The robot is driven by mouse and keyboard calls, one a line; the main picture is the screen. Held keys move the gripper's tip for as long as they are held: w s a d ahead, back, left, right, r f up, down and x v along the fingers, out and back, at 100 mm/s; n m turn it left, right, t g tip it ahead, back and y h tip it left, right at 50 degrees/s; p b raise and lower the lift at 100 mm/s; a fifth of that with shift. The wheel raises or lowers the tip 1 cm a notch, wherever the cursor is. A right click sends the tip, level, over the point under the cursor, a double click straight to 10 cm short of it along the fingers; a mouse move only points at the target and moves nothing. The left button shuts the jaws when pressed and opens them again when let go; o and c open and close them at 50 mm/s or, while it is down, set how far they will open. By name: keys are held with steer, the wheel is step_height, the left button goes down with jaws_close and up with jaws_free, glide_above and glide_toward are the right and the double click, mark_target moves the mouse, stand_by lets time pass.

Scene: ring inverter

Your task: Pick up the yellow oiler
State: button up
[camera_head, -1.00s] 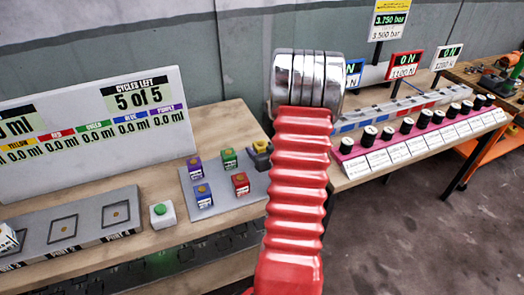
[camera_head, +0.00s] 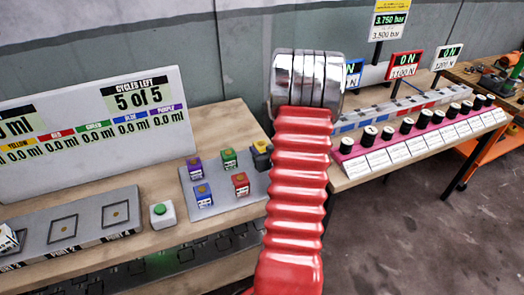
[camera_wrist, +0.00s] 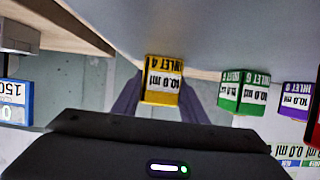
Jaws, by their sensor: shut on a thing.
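The yellow oiler (camera_wrist: 163,80) is a small box with a white label, seen upside down in the wrist view. My gripper (camera_wrist: 160,101) has one dark finger on each side of it and is shut on it. In the head view a bit of the yellow oiler (camera_head: 262,147) shows at the grey plate's right end, beside my red arm. The arm hides most of the gripper there. Whether the oiler touches the plate cannot be told.
Green (camera_head: 229,158), purple (camera_head: 194,168), red (camera_head: 241,184) and blue (camera_head: 203,196) oilers stand close by on the grey plate (camera_head: 222,200). A green button box (camera_head: 162,215) is to the left. A pink row of black knobs (camera_head: 408,137) is to the right.

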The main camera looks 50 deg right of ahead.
mark_target(261, 144)
steer(key=shift+r, duration=0.1)
steer(key=shift+r, duration=4.95)
